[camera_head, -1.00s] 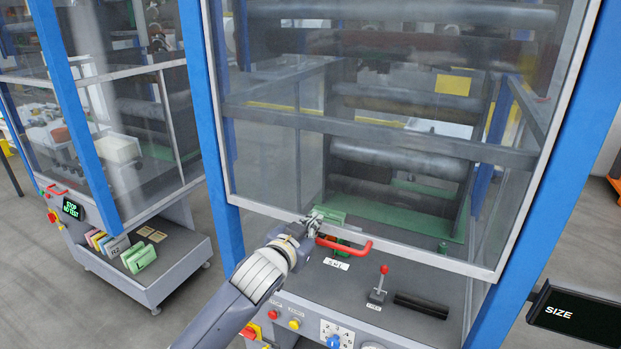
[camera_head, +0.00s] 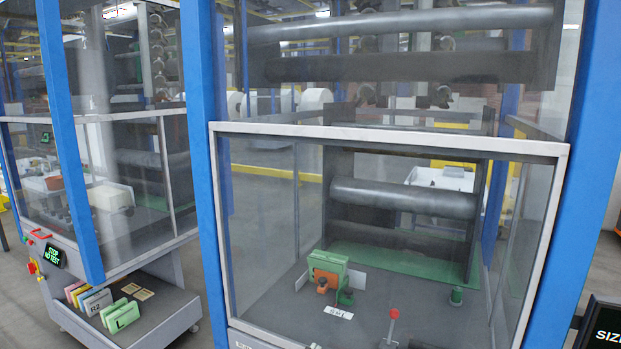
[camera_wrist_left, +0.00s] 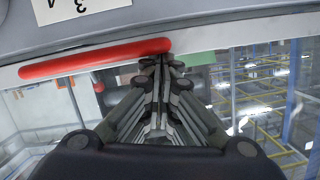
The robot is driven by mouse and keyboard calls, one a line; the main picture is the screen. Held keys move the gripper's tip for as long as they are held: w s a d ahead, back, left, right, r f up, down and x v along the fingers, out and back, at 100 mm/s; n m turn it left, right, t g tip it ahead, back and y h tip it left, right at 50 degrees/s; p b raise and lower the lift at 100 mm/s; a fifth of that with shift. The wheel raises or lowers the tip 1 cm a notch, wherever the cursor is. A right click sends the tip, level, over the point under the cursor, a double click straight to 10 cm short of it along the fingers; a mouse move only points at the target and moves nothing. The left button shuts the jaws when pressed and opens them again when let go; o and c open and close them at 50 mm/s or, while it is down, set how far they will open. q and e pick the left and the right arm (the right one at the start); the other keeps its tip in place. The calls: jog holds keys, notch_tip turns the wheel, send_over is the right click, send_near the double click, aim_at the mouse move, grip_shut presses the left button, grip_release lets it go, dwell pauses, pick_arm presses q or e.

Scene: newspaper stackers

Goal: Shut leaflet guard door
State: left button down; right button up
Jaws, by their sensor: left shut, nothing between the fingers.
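The leaflet guard door is a clear panel in a grey frame. Its top rail (camera_head: 390,143) crosses the middle of the head view. Its lower edge is below that view, so I cannot tell how it meets the machine. The door's red handle (camera_wrist_left: 95,60) shows in the left wrist view along a pale rail. My left gripper (camera_wrist_left: 160,62) is shut and empty, with its fingertips at the handle's right end; I cannot tell whether they touch. A green and orange leaflet unit (camera_head: 326,270) stands behind the panel. My right gripper is in neither view.
A blue post (camera_head: 203,180) stands left of the door and another blue post (camera_head: 588,190) stands right. A red-knobbed lever (camera_head: 393,315) shows low in the head view. A neighbouring machine's shelf (camera_head: 165,310) holds coloured leaflet holders. A dark size screen (camera_head: 606,325) is at lower right.

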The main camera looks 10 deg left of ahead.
pick_arm(q)
jog(key=shift+f, duration=0.75)
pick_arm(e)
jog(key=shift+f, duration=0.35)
pick_arm(q)
jog(key=shift+s+f, duration=0.1)
jog(key=shift+r+p, duration=0.35)
jog(key=shift+r, duration=0.15)
jog(key=r+p, duration=0.3)
jog(key=shift+d+r, duration=0.3)
jog(key=shift+r, duration=0.1)
jog(key=v, duration=1)
jog(key=shift+d+b, duration=0.2)
jog(key=shift+b, duration=0.15)
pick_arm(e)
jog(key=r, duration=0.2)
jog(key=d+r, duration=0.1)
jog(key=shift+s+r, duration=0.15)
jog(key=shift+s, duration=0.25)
